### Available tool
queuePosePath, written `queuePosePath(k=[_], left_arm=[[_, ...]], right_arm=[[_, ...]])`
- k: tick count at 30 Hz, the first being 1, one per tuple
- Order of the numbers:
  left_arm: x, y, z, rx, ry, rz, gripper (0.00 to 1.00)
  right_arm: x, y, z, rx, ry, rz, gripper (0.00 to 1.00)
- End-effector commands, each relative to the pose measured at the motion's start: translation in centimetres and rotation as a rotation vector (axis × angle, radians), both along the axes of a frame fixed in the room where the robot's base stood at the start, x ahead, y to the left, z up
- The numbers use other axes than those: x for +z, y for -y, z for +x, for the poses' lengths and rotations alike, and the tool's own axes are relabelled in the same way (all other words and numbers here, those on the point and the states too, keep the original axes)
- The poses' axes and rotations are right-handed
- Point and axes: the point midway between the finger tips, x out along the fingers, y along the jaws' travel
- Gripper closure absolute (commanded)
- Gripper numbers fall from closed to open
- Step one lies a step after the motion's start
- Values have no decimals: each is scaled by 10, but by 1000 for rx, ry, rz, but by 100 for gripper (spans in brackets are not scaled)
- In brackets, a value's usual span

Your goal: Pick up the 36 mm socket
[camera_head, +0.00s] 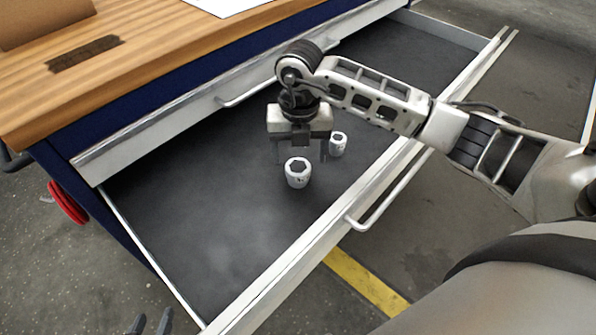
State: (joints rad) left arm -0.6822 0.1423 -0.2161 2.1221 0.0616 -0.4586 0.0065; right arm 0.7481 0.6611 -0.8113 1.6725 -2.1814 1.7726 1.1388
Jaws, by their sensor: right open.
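Only the dark fingertips of my left gripper (151,322) show at the bottom edge, apart and empty.
The drawer's front wall and handle (388,192) lie beneath my right arm. A wooden worktop (150,60) overhangs the back of the drawer, with a closed drawer handle (250,92) below it. The drawer's left part is clear.

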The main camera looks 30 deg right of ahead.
Motion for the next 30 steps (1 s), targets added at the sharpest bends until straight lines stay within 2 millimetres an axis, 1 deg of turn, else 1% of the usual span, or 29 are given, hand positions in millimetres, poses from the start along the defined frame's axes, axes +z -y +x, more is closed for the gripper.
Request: queuePosePath(k=[2,6,10,13,19,20,21,23,24,25,26,30], left_arm=[[2,0,1,0,3,0,64],[6,0,2,-1,5,4,64],[3,-1,2,-1,2,6,64],[2,-1,1,-2,-1,8,64],[2,-1,1,-2,-1,8,64],[2,-1,1,-2,-1,8,64],[2,-1,1,-2,-1,8,64],[2,-1,1,-2,0,8,64],[2,-1,1,-2,0,8,64],[2,-1,1,-2,0,8,64],[2,-1,1,-2,0,8,64],[3,-1,2,-1,2,7,64]], right_arm=[[-7,-1,-2,1,-3,0,27],[-28,-5,-5,2,-4,1,27],[-45,-5,-5,0,-2,0,27],[-51,-5,-4,1,0,1,27],[-52,-5,-4,2,0,1,27],[-52,-5,-4,2,0,1,30],[-52,-5,-4,2,0,1,41],[-51,-5,-4,1,0,1,58],[-51,-5,-4,1,0,1,69],[-51,-5,-4,1,0,1,77],[-51,-5,-4,1,0,1,81],[-51,-5,-4,1,2,1,81]])
